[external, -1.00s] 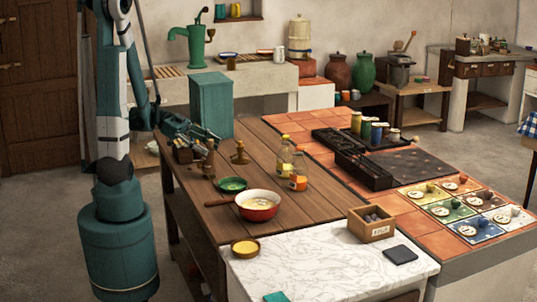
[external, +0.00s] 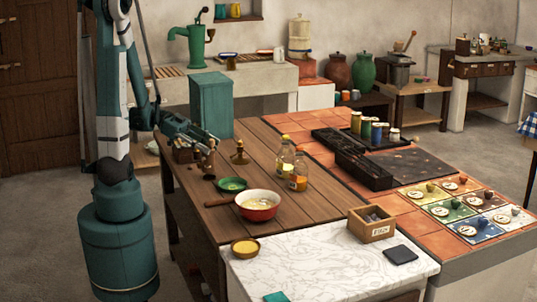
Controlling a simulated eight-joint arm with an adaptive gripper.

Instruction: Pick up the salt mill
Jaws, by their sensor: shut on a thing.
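The salt mill (external: 208,159) looks like a slim brown wooden mill at the left back of the wooden table. My gripper (external: 211,144) is at its top and shut on it. The mill appears upright and slightly above the table, with a dark spot below it. The fingers are small in this view and partly hide the mill's top.
A brown box of items (external: 184,152) stands just left of the mill. A brass object (external: 240,154) is to its right and a green dish (external: 232,184) in front. A tall teal box (external: 211,104) stands behind. Bottles (external: 286,155) are farther right.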

